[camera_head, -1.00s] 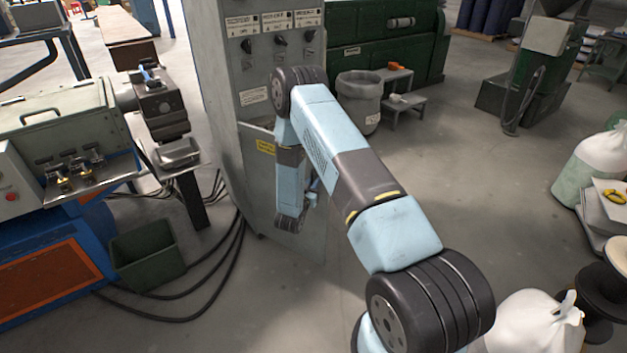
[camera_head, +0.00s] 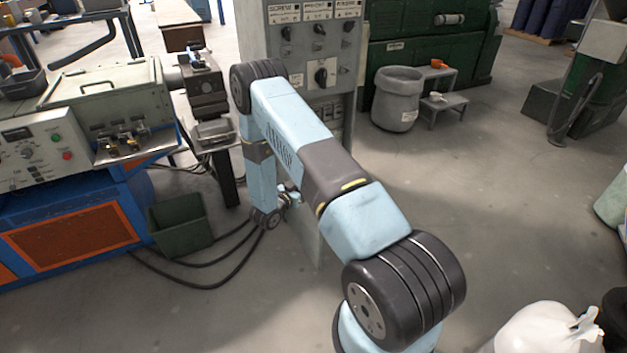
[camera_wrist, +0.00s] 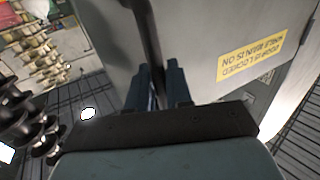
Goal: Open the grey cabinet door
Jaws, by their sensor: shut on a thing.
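The grey cabinet (camera_head: 262,30) stands at the centre top of the head view, with labelled knobs on its upper front. My arm covers much of its lower front. My gripper (camera_head: 288,197) is low in front of it, beside a pale grey panel (camera_head: 313,242). In the wrist view, my gripper (camera_wrist: 160,82) is shut on a dark upright bar (camera_wrist: 147,38), which looks like the door handle. Behind it is the grey door (camera_wrist: 205,30) with an upside-down yellow label (camera_wrist: 251,61). I cannot tell how far the door stands open.
A machine bench (camera_head: 75,235) and a green bin (camera_head: 180,224) stand left, with black cables on the floor near the cabinet. A grey barrel (camera_head: 397,100) and a small step stool (camera_head: 440,103) stand right. The floor at centre right is clear. A white sack (camera_head: 545,330) is at lower right.

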